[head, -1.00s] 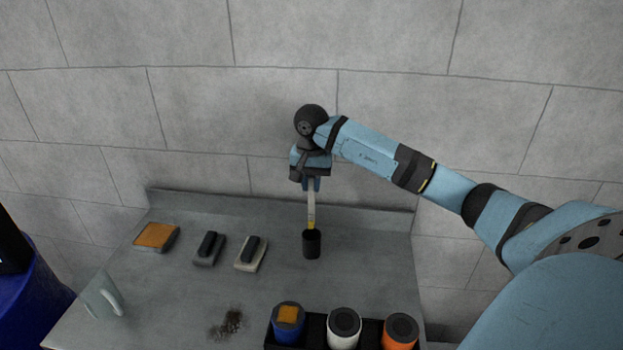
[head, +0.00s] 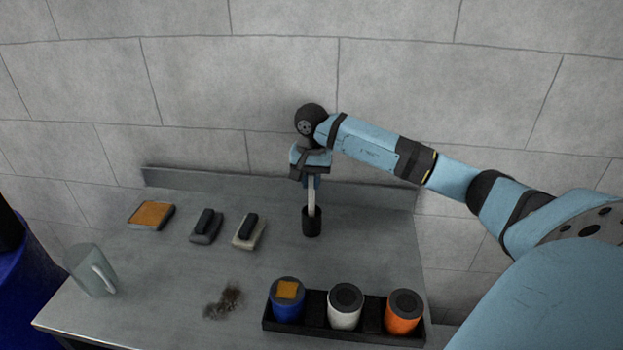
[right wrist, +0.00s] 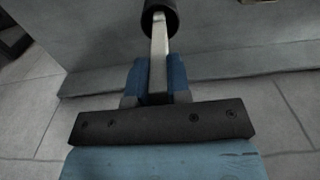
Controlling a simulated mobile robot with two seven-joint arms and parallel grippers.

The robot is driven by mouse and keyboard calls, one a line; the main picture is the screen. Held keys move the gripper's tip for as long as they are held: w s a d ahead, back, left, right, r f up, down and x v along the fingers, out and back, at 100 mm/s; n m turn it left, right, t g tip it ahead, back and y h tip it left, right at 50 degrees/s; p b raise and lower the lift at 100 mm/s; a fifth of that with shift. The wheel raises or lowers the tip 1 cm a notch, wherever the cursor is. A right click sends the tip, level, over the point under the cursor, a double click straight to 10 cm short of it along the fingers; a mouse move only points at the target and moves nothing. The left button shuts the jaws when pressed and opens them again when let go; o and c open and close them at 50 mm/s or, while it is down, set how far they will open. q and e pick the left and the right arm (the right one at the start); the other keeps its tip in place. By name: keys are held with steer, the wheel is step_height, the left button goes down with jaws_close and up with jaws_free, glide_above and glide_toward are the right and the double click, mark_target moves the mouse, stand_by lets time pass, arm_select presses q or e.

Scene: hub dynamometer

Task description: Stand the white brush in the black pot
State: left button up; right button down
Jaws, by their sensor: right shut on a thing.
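The white brush (head: 311,197) is upright, its lower end inside the black pot (head: 312,225) and hidden by the pot's wall. My right gripper (head: 311,182) is above the pot, pointing down and shut on the brush's upper part. In the right wrist view the pale shaft of the brush (right wrist: 158,45) runs from between my blue fingers (right wrist: 157,75) into the dark pot (right wrist: 161,12). The pot stands on the grey bench (head: 170,260) near its back. My left gripper is not in view.
A black rack (head: 374,338) at the front holds blue (head: 287,308), white (head: 344,315) and orange (head: 403,318) canisters. An orange-topped pad (head: 151,214), two dark-handled blocks (head: 206,228) (head: 249,232), a glass mug (head: 88,272) and a dark smudge (head: 226,301) lie left. A wall stands behind.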

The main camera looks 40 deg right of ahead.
steer(key=c, duration=1)
jaws_free()
step_height(320, 180, up, 14)
steer(key=shift+f, duration=0.15)
stand_by(0.5)
